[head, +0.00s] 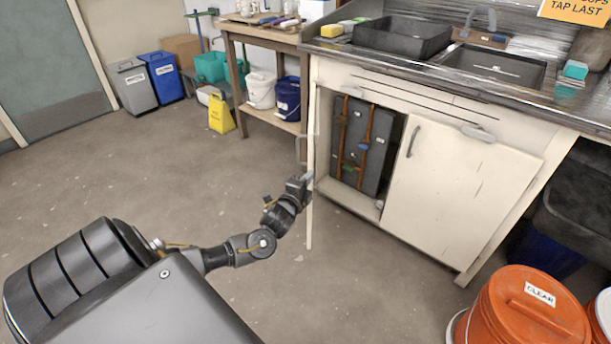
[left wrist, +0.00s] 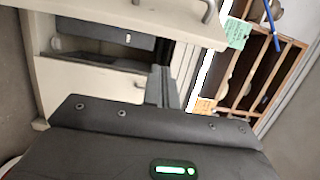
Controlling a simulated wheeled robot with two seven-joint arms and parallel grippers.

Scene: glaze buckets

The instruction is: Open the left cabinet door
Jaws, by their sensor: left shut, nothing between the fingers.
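The left cabinet door (head: 312,165) stands swung out from the white cabinet under the sink, seen nearly edge-on in the head view, with its handle (head: 299,150) on its left side. The opening behind it shows a dark grey panel with orange-brown pipes (head: 364,140). The right cabinet door (head: 434,190) is shut. My left gripper (head: 306,180) is at the open door's lower part, below the handle; whether it touches the door is unclear. Its fingers (left wrist: 162,87) are shut and empty in the left wrist view. My right gripper is out of view.
A wooden bench (head: 262,38) with a white and a blue bucket (head: 287,98) stands left of the cabinet. An orange bucket labelled CLEAR (head: 530,310) stands at the front right.

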